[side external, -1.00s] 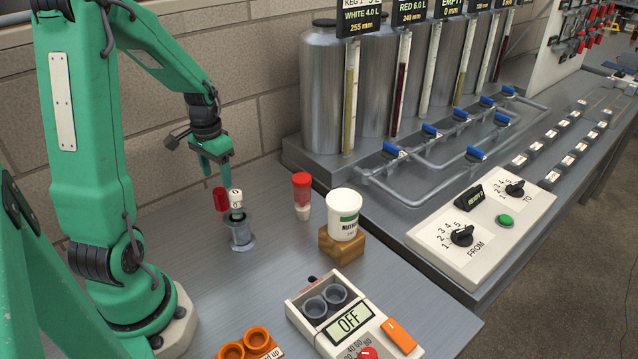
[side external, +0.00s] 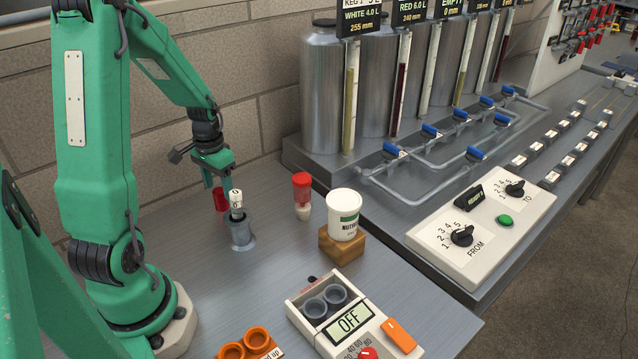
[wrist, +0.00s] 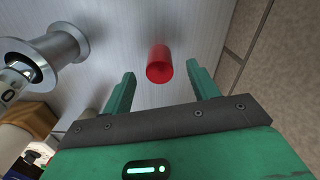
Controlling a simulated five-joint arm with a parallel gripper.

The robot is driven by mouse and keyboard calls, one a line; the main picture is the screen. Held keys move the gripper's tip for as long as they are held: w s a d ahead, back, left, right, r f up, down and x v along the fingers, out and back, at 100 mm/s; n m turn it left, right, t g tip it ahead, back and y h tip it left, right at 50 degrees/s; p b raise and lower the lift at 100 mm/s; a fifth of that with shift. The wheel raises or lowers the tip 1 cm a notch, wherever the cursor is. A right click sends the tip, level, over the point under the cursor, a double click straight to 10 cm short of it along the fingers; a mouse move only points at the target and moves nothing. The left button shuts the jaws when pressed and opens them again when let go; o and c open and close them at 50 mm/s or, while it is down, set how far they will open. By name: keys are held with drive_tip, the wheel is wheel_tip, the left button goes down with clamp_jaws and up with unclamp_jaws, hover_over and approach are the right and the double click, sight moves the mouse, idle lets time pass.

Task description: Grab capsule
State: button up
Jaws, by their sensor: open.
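The red capsule (side external: 219,199) is a small cylinder standing on the bench, just left of the grey metal holder, in the side external view. It also shows in the wrist view (wrist: 159,66), in the gap between my fingers and near their tips. My gripper (wrist: 160,76) is open and empty, with one green finger on either side of the capsule in that view. In the side external view my gripper (side external: 210,180) is above and close to the capsule and partly covers its top. I cannot tell whether a finger touches it.
The grey holder (side external: 241,236) with a white-topped piece (side external: 236,198) stands right of the capsule. A red-capped jar (side external: 302,190) and a white tub (side external: 343,213) on a wooden block are further right. The brick wall (side external: 270,120) is close behind.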

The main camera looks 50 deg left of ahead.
sight(219, 190)
drive_tip(key=shift+f, duration=2.2)
drive_tip(key=c, duration=0.7)
